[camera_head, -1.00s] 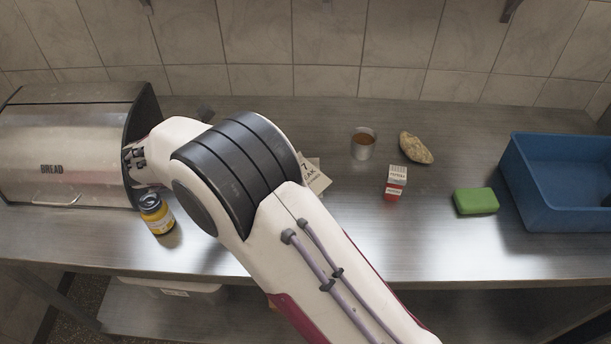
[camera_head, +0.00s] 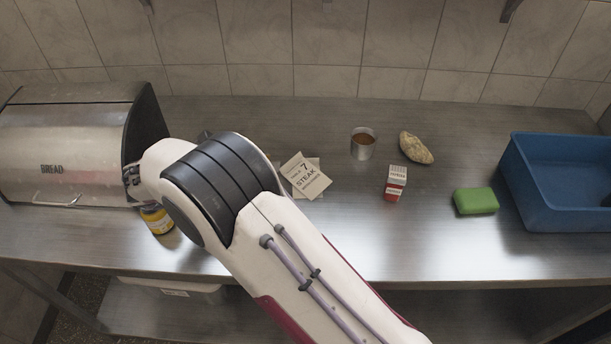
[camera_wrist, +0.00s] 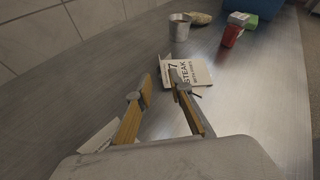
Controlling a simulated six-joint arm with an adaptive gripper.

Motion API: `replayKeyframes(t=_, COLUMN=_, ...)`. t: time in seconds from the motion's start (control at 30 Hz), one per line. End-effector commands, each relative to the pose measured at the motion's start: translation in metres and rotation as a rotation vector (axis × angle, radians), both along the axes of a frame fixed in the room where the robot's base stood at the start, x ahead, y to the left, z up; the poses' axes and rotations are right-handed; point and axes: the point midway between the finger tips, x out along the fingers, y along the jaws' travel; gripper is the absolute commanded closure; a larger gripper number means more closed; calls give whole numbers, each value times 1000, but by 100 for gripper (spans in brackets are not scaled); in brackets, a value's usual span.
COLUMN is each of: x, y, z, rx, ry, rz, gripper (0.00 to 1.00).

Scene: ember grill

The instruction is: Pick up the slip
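The slip (camera_head: 305,178) is a pale paper printed "7 STEAK", lying on the steel counter right of my arm in the head view. Other pale paper shows under or beside its edges. In the wrist view the slip (camera_wrist: 192,72) lies ahead of my gripper (camera_wrist: 161,80). My gripper's two yellowish fingers are apart with nothing seen between them. The right fingertip overlaps the slip's left edge in the picture; I cannot tell whether they touch. In the head view my arm hides the gripper.
A metal cup (camera_head: 363,145), a bread piece (camera_head: 416,148), a red-white box (camera_head: 396,183), a green sponge (camera_head: 476,201) and a blue bin (camera_head: 560,215) stand to the right. A bread box (camera_head: 60,150) and a yellow jar (camera_head: 156,220) are left. A pale sheet (camera_wrist: 98,138) shows beside the left finger.

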Motion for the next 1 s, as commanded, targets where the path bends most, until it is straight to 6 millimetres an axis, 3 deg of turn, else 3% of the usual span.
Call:
replayKeyframes(t=0.57, x=6, y=-9, z=-5, rx=-2, ry=1, rz=0, gripper=80)
replayKeyframes(t=1.0, x=27, y=-41, z=-25, rx=-1, ry=1, rz=-1, gripper=80)
